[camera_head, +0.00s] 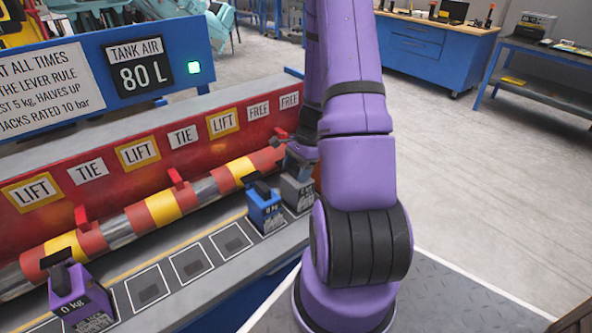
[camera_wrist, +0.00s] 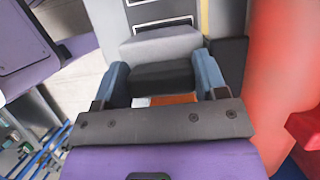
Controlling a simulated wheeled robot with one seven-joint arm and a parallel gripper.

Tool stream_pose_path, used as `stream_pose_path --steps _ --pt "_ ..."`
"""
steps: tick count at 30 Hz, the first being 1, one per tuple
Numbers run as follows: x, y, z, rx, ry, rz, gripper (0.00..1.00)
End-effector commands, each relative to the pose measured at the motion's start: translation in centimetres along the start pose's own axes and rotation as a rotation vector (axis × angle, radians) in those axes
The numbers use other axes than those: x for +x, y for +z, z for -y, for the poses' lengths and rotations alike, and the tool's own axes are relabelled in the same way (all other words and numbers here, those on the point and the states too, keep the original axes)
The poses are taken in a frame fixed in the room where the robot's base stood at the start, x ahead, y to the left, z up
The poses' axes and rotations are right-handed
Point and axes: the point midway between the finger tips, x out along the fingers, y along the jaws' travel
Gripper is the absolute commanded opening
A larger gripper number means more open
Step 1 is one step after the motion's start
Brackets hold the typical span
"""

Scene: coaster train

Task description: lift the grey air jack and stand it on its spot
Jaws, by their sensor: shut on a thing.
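The grey air jack (camera_head: 298,192) is at the right end of the row on the bench, just right of the blue jack and partly behind my arm. My gripper is above it; in the head view it is largely hidden by my arm. In the wrist view my gripper (camera_wrist: 162,82) has its blue-padded fingers on both sides of the black handle on top of the grey jack (camera_wrist: 160,45). It is shut on that handle. I cannot tell whether the jack's base touches the bench. Empty white-outlined spots (camera_head: 191,264) lie along the bench.
A blue jack (camera_head: 265,211) marked 0 kg stands close to the left of the grey one. A purple jack (camera_head: 80,300) stands at the far left. A red, yellow and grey striped bar (camera_head: 160,207) runs behind, below a red panel (camera_head: 200,152) with LIFT, TIE and FREE labels.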

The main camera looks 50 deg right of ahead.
Motion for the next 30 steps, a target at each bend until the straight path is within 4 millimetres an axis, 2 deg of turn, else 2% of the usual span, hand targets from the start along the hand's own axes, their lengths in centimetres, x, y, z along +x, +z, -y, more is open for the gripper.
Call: stream_pose_path --steps 25,26,29,30 --pt "0.82 -0.35 0.04 0.000 -0.001 0.000 0.00" --pt "0.83 -0.36 0.04 -0.001 -0.001 0.000 0.68" --pt "0.81 -0.35 0.04 -0.001 -0.001 0.000 0.91" --pt "0.82 -0.35 0.03 -0.001 -0.001 0.000 0.95"
